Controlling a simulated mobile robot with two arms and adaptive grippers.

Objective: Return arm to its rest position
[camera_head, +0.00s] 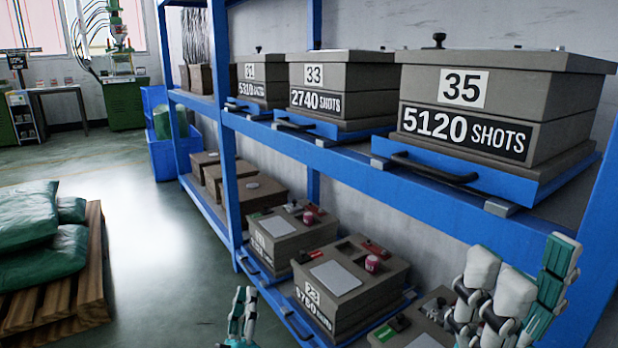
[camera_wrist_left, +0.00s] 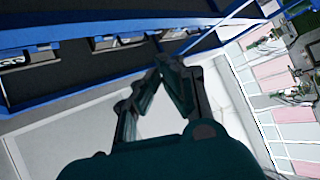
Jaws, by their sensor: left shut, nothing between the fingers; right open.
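My left gripper (camera_head: 244,294) shows at the bottom of the head view, left of the lower shelf and in front of the floor. Its fingers are shut with nothing between them. In the left wrist view its fingers (camera_wrist_left: 164,68) lean together at the tips, with no object at them. My right gripper (camera_head: 522,262) is at the lower right of the head view, in front of the shelf's right end. It is open and I see nothing held in it. Most of both arms is out of view.
A wooden pallet (camera_head: 90,275) with green sacks (camera_head: 40,240) stands at left. The floor (camera_head: 150,240) between them is clear.

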